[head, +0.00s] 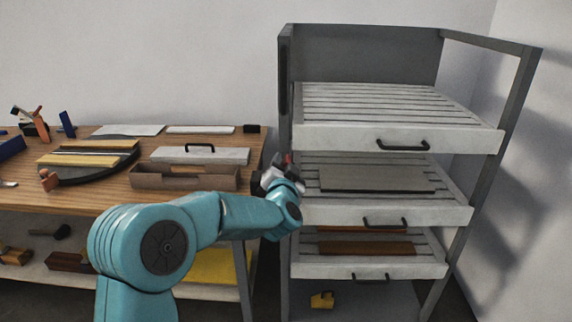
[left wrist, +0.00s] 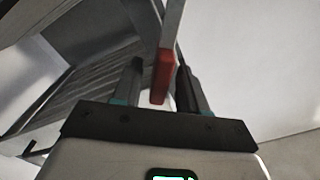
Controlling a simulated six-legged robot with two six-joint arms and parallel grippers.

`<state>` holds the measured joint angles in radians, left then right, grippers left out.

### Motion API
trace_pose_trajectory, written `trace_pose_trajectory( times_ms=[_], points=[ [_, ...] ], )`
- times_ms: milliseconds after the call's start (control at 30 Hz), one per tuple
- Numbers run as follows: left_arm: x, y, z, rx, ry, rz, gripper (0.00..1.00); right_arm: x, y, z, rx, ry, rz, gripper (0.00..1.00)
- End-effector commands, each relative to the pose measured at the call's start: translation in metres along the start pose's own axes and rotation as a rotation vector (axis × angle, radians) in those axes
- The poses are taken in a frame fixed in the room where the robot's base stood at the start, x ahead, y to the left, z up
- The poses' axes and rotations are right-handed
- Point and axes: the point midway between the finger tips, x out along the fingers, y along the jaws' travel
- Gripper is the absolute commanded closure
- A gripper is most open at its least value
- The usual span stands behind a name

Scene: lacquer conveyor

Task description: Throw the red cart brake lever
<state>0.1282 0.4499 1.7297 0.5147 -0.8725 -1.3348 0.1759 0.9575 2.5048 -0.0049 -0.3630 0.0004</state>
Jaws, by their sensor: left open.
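The red grip of the brake lever (left wrist: 162,78) shows in the left wrist view, at the lower end of a grey bar. In that view it appears between the two dark fingers of my left gripper (left wrist: 160,82), which is open, with space visible on both sides of the grip. In the head view my left gripper (head: 282,177) is at the left side of the drawer rack. A small bit of red (head: 287,158) shows there behind the gripper; most of the lever is hidden. My right gripper is out of view.
The grey rack (head: 284,100) holds slatted white drawers with black handles, some carrying boards. To its left stands a wooden bench (head: 100,198) with a tool tray (head: 185,178), a lidded box and clamps. A yellow block (head: 321,300) lies low under the drawers.

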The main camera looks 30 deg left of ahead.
Motion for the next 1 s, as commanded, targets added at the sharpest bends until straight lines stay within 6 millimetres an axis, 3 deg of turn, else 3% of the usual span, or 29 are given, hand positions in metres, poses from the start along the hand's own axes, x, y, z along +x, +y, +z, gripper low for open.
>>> trace_pose_trajectory(
  times_ms=[333,367,467,500,1000],
  points=[
    [0.006,0.002,-0.001,0.000,0.000,0.001,0.57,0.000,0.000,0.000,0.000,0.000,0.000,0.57],
    [0.006,0.002,-0.001,0.000,0.000,0.001,0.64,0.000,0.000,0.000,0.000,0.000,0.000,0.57],
    [0.006,0.003,-0.002,0.000,0.000,0.001,0.96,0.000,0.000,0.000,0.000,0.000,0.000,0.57],
    [0.006,0.003,-0.002,0.000,0.000,0.001,1.00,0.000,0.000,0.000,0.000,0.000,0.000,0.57],
    [0.006,-0.009,0.000,-0.100,0.000,-0.002,1.00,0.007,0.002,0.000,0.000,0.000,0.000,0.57]
  ],
)
